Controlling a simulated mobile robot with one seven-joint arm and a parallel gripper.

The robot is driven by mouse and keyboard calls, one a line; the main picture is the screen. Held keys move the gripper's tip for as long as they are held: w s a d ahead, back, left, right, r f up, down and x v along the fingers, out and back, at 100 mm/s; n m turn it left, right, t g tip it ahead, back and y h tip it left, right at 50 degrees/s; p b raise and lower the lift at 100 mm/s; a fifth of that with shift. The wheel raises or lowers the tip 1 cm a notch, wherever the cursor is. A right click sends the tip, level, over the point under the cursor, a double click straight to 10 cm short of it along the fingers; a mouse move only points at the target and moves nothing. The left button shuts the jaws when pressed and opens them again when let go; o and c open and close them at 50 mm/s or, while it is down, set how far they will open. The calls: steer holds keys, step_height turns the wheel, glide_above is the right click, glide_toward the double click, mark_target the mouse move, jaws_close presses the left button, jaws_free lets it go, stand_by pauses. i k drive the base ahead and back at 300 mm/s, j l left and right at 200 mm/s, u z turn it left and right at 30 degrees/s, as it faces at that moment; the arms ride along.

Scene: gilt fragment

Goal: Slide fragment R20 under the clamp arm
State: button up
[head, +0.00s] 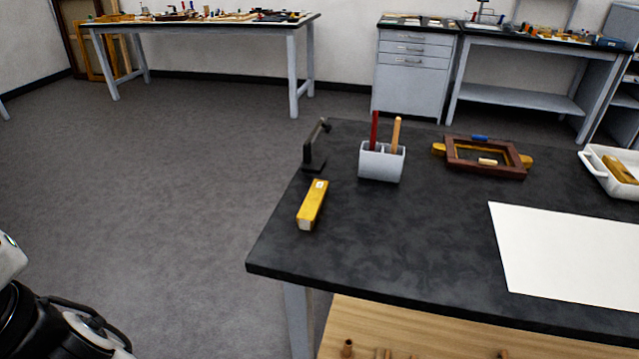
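A short gilt bar (312,203) lies near the left edge of the dark bench in the head view. It has a pale near end face and a small white label near its far end. The label is too small to read, so I cannot confirm that it is R20. A black clamp (309,155) stands just beyond the bar at the bench's left edge. Its arm rises obliquely to the upper right over its base. The bar lies on the near side of the clamp, apart from it. My gripper's fingers are not in view; only part of my body shows at the lower left.
A grey holder (381,164) with red and tan handles stands right of the clamp. A brown frame (485,173) with gilt pieces lies farther right. A white tray (590,172) holds another gilt piece. A white sheet (570,252) lies at front right. Floor left of the bench is clear.

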mark_target(306, 217)
steer(key=j+z, duration=0.3)
steer(key=j, duration=0.7)
steer(key=k+j+z, duration=0.1)
steer(key=j+z, duration=0.15)
steer(key=j, duration=0.75)
steer(key=i, duration=0.4)
